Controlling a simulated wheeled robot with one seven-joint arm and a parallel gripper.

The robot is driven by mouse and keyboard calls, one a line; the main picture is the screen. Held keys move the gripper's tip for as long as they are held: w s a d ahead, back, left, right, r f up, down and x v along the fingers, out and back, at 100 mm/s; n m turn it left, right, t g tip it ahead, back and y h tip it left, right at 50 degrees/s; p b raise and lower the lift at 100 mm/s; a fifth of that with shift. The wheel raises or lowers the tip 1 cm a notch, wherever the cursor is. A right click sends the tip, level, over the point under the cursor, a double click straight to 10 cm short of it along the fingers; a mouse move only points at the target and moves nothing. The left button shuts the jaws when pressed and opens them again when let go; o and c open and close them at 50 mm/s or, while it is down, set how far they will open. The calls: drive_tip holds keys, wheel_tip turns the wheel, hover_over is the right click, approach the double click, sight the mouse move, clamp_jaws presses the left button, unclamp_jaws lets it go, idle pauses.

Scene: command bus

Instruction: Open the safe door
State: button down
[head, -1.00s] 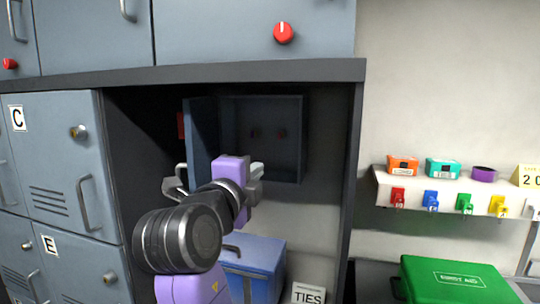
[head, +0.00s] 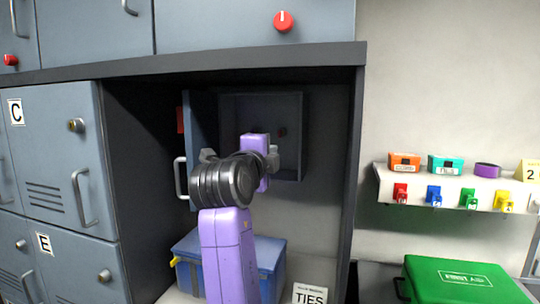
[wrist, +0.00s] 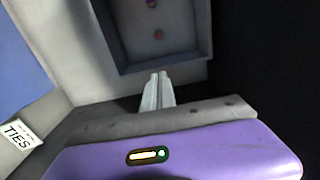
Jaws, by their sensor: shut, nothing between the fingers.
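The safe (head: 292,110) is a dark blue-grey box at the back of the niche. Its door (head: 201,125) stands swung open on the left, jutting toward me, with a pale handle (head: 180,178) on its outer side. The dark inside shows, with small reddish round things (head: 283,132) on its back wall. My gripper (head: 273,158) is in front of the safe opening, right of the door and apart from the handle. In the wrist view its fingers (wrist: 157,92) are together and empty, below the safe's frame (wrist: 165,62). My arm hides part of the door and opening.
The niche has a dark left wall and a right side post (head: 352,190). A blue box (head: 265,262) and a TIES sign (head: 309,294) stand below the safe. Lockers (head: 60,150) are at left. A shelf (head: 450,180) with small boxes and a green first-aid case (head: 460,278) are at right.

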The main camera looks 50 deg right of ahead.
drive_tip(key=shift+w, duration=0.1)
idle(0.3)
drive_tip(key=shift+w+a+b, duration=0.9)
drive_tip(key=shift+w+a, duration=0.8)
drive_tip(key=shift+w, duration=3)
drive_tip(key=shift+w+a+b, duration=0.85)
drive_tip(key=shift+w+a, duration=0.85)
drive_tip(key=shift+w, duration=3)
drive_tip(key=s+d+b, duration=0.2)
drive_tip(key=s+b, duration=0.1)
drive_tip(key=s, duration=0.2)
drive_tip(key=shift+s, duration=0.4)
drive_tip(key=b+v, duration=0.6)
drive_tip(key=v, duration=1.9)
drive_tip(key=shift+r, duration=0.15)
